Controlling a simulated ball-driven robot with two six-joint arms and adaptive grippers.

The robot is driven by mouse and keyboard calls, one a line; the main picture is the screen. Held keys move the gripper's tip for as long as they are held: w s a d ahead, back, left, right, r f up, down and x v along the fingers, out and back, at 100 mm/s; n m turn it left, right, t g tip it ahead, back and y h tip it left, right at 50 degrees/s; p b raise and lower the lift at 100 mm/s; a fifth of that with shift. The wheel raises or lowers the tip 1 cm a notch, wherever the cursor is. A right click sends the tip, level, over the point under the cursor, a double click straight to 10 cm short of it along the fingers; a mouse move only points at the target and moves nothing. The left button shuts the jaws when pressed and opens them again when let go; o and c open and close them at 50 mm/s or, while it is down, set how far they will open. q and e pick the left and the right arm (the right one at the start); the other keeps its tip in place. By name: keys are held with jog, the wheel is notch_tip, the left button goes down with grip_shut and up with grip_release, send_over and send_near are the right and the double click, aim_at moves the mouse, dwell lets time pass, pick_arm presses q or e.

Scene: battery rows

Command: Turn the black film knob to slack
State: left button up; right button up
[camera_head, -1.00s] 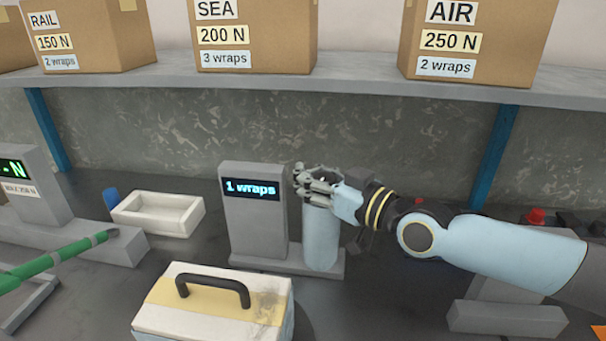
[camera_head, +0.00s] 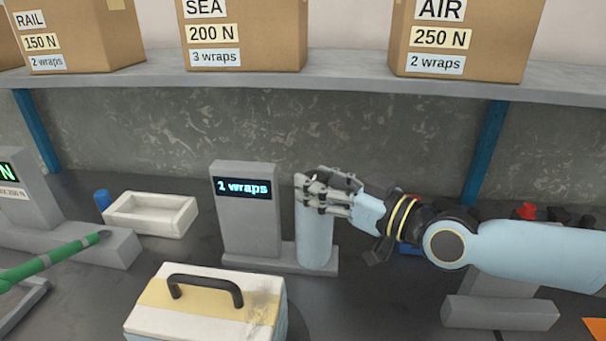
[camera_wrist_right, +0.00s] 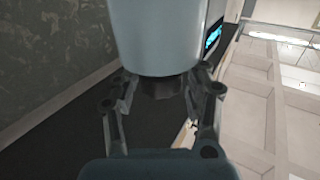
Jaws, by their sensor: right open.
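The film roll, a pale blue upright cylinder (camera_head: 315,243), stands on a grey base beside a grey display block (camera_head: 246,228) lit with a wrap count; its digit is blurred. My right gripper (camera_head: 312,192) is at the top of the roll, coming in from the right. In the right wrist view the pale blue cylinder (camera_wrist_right: 160,35) fills the top middle. A short dark piece, seemingly the black knob (camera_wrist_right: 160,88), sticks out of its end between my open fingers (camera_wrist_right: 158,95). I cannot read the knob's setting. My left gripper is out of sight.
A lidded box with a black handle (camera_head: 205,310) stands in front. A white tray (camera_head: 150,214) and a green bar (camera_head: 50,258) lie to the left. A shelf (camera_head: 300,88) with labelled cartons runs above. A red button (camera_head: 527,211) is at right.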

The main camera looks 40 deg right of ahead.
jog(key=s, duration=0.3)
jog(key=shift+s+d, duration=0.2)
jog(key=shift+s, duration=0.05)
